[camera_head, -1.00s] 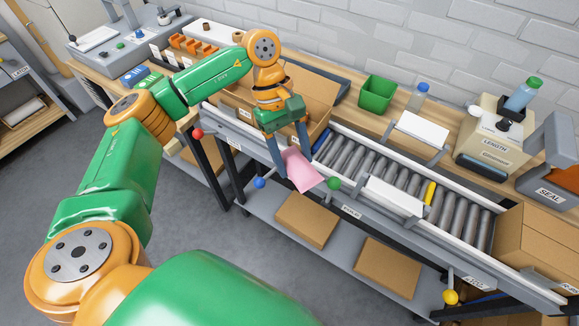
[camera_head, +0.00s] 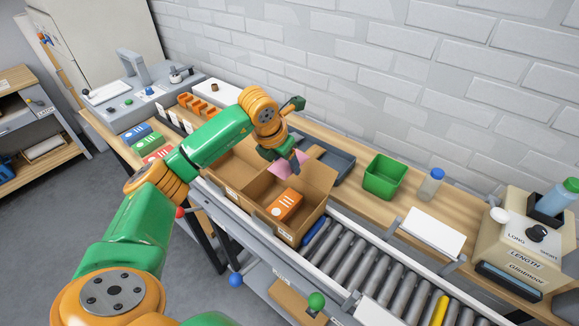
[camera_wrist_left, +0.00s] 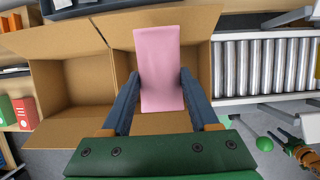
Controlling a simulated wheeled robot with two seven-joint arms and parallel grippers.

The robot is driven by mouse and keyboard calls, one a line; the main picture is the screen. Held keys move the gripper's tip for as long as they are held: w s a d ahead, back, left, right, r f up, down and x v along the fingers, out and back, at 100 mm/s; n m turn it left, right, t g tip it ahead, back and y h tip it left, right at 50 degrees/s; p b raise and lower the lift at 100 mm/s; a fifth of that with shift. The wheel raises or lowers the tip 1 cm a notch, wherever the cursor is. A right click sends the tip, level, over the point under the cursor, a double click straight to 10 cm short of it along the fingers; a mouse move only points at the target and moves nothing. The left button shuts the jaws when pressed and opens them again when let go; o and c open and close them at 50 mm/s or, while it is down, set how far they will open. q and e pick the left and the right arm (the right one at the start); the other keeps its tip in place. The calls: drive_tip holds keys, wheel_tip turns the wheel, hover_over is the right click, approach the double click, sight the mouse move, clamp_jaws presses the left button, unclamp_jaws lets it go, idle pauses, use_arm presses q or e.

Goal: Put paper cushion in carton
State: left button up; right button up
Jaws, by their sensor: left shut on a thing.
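My left gripper (camera_head: 284,158) is shut on a pink paper cushion (camera_head: 297,164), which hangs at the right-hand open carton (camera_head: 262,206) on the conveyor. In the left wrist view the cushion (camera_wrist_left: 160,60) is gripped between the two fingers of the left gripper (camera_wrist_left: 160,78) and covers much of the carton (camera_wrist_left: 195,45). An orange box (camera_head: 287,204) lies inside that carton in the head view. I cannot tell whether the cushion touches the carton.
A second open carton (camera_head: 228,160) stands directly left of the first. The rollers (camera_head: 355,262) to the right are mostly clear, with a blue roller beside the carton. A green bin (camera_head: 383,180) and a grey tray (camera_head: 335,160) stand behind on the bench.

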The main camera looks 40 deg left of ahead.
sight(278, 170)
use_arm(q)
drive_tip(key=shift+f, duration=0.1)
drive_tip(key=s+b, duration=0.1)
drive_tip(key=s, duration=0.2)
drive_tip(key=shift+f+b, duration=0.3)
drive_tip(key=shift+b, duration=0.1)
drive_tip(key=f+b, duration=0.2)
drive_tip(key=f, duration=0.1)
drive_tip(key=f+b, duration=0.3)
drive_tip(key=w+f+b, duration=0.1)
drive_tip(key=f+b, duration=0.1)
drive_tip(key=f, duration=0.1)
drive_tip(key=shift+a+f+b, duration=0.3)
wheel_tip(278, 170, down, 4)
drive_tip(key=b, duration=0.3)
drive_tip(key=shift+a+r, duration=0.1)
drive_tip(key=shift+r, duration=0.1)
use_arm(e)
wheel_tip(278, 170, down, 12)
drive_tip(key=s, duration=0.1)
drive_tip(key=shift+s, duration=0.4)
use_arm(q)
drive_tip(key=shift+r, duration=0.1)
